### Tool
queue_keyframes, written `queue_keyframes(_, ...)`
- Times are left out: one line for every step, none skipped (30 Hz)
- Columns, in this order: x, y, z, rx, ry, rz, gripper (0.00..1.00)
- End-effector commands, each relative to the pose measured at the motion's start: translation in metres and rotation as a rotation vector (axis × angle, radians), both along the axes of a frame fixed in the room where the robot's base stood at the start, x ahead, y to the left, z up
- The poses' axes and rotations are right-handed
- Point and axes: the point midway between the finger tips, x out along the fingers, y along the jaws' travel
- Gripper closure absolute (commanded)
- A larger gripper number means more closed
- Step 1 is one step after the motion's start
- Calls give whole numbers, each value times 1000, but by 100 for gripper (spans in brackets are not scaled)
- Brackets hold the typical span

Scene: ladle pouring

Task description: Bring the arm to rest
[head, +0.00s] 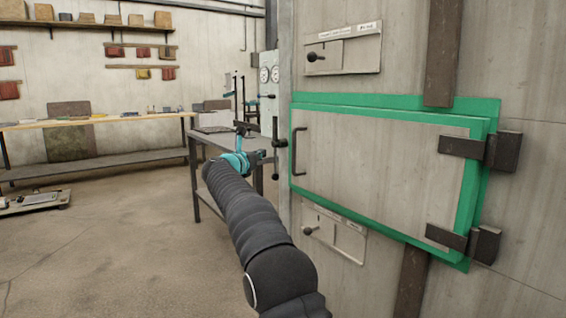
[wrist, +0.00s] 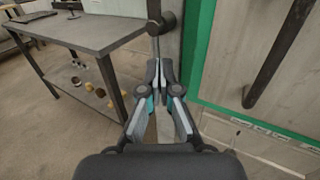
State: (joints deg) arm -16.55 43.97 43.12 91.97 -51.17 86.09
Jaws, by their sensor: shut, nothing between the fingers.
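My arm, in a dark sleeve, reaches forward in the head view, and my gripper (head: 264,157) is beside the left edge of the furnace-like door. In the wrist view my gripper (wrist: 161,68) has its fingertips together with nothing between them. The green-framed door (head: 380,165) is closed. Its dark bar handle (head: 296,150) is just right of my gripper and also shows in the wrist view (wrist: 279,58). A dark rod with a knob (wrist: 157,40) stands just beyond the fingertips; I cannot tell whether they touch.
A grey metal table (head: 205,141) stands left of my gripper; its top (wrist: 85,33) is close in the wrist view. Small items lie on its lower shelf. A long workbench (head: 90,121) is at the back left. Open floor (head: 130,230) lies left of my arm.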

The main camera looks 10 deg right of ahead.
Motion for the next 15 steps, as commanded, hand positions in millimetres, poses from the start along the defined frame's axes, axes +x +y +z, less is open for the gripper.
queue_keyframes(-5,11,0,0,-1,4,100)
queue_keyframes(-7,15,0,1,-1,3,100)
queue_keyframes(-10,21,-1,1,-1,2,100)
queue_keyframes(-12,25,-1,1,-1,3,100)
queue_keyframes(-13,29,-1,1,-1,3,100)
queue_keyframes(-15,32,-1,1,-1,2,100)
queue_keyframes(-17,35,-1,1,0,0,100)
queue_keyframes(-18,37,0,1,-1,0,100)
queue_keyframes(-19,40,0,1,-1,0,100)
queue_keyframes(-20,41,0,1,-1,0,100)
queue_keyframes(-20,42,0,0,0,0,100)
queue_keyframes(-21,43,0,-5,3,-1,100)
queue_keyframes(-21,44,0,-13,9,-1,100)
queue_keyframes(-21,44,0,-25,17,1,100)
queue_keyframes(-20,47,0,-47,31,12,100)
